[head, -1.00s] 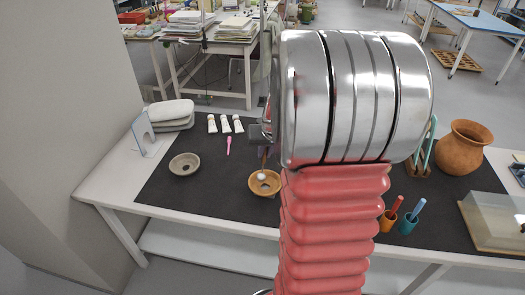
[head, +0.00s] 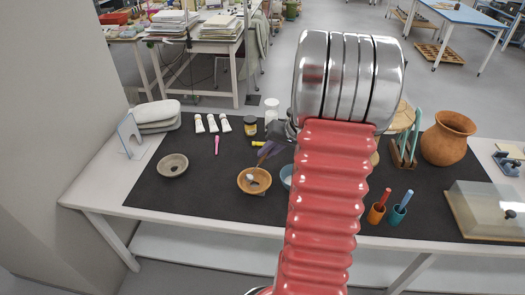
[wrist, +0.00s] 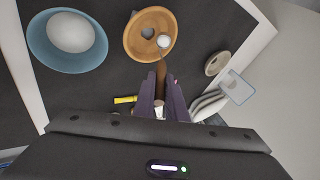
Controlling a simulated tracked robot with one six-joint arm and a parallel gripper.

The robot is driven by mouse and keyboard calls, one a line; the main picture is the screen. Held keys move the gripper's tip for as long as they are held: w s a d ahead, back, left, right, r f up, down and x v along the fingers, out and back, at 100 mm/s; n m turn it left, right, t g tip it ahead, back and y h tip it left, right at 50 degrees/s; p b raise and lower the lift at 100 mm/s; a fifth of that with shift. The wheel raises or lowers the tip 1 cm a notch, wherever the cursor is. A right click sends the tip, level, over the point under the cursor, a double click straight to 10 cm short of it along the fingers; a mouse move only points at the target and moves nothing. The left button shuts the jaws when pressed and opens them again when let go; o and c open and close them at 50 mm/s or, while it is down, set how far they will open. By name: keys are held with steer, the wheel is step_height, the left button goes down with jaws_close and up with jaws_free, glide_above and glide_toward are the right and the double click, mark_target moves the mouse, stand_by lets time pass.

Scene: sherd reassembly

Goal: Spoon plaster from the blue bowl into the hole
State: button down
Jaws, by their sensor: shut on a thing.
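My gripper (wrist: 160,108) has purple fingers shut on the brown handle of a spoon (wrist: 161,72). The spoon's tip carries a white blob of plaster (wrist: 164,41) over the orange-brown dish (wrist: 133,44), beside its dark hole (wrist: 147,32). In the head view my gripper (head: 267,150) is partly hidden by my arm, and the dish (head: 243,186) is below and left of it. The blue bowl (wrist: 40,47) holds a white mound of plaster (wrist: 70,32). In the head view the blue bowl (head: 286,178) is mostly behind my arm. I cannot tell whether the spoon touches the dish.
A grey dish (head: 172,166) with a hole stands at the left. White tubes (head: 212,123), a pink tool (head: 217,145) and a jar (head: 250,126) lie behind. A clay pot (head: 449,138), coloured cups (head: 397,214) and a clear box (head: 492,210) are at the right.

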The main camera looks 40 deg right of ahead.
steer(key=shift+s+d+f+m+t+y, duration=0.4)
steer(key=shift+d+f+t+y, duration=0.15)
steer(key=shift+d+f+y, duration=0.4)
steer(key=shift+s+d+f+m+t+y, duration=0.25)
steer(key=shift+s+d+f+t+y, duration=0.3)
steer(key=shift+d+f+y, duration=0.4)
steer(key=shift+s+d+f+m+t+y, duration=0.35)
steer(key=shift+d+f+t+y, duration=0.35)
steer(key=shift+d+y, duration=0.4)
steer(key=shift+w+a, duration=0.1)
steer(key=shift+a, duration=0.05)
